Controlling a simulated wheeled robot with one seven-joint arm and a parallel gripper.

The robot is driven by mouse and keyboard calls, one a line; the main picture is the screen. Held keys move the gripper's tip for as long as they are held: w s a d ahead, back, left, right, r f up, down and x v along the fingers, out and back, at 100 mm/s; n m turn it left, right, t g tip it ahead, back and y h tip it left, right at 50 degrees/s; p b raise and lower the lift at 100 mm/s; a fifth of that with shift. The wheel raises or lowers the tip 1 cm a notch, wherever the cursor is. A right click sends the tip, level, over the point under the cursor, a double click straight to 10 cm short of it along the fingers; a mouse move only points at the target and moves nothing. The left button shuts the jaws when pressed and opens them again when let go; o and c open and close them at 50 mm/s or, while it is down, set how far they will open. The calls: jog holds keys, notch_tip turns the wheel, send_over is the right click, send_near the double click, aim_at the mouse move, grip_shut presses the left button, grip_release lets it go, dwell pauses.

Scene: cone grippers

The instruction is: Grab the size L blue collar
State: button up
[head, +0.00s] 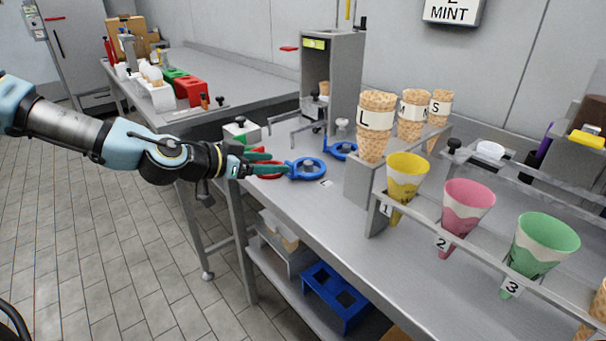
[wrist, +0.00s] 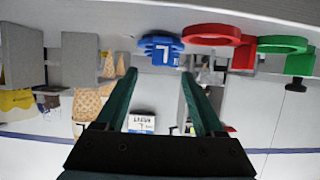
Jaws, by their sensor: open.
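In the wrist view, which looks upside down, a blue collar (wrist: 160,46) carries a white L on the side facing me. It appears to be the nearer blue ring (head: 296,171) on the counter in the head view. My gripper (wrist: 158,75) has its two green fingers apart with nothing between them. In the head view, my gripper (head: 276,168) points at the nearer blue ring from its left, close to it; contact cannot be told. A second blue collar (head: 340,149) lies farther back.
A red collar (wrist: 212,34) and a green collar (wrist: 285,44) are beside the blue one. A waffle cone marked L (head: 375,128) stands on a grey block to the right. Coloured cones, including a yellow one (head: 407,175), sit in a front rack.

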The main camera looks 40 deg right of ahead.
aim_at(290, 164)
jog(key=shift+f+p+x, duration=0.15)
jog(key=shift+p+x, duration=0.35)
jog(key=shift+x, duration=1.1)
jog(key=shift+f+p+x, duration=0.1)
jog(key=shift+p+x, duration=0.35)
jog(key=shift+x, duration=1.15)
jog(key=shift+a, duration=0.1)
jog(key=shift+c, duration=0.3)
grip_shut()
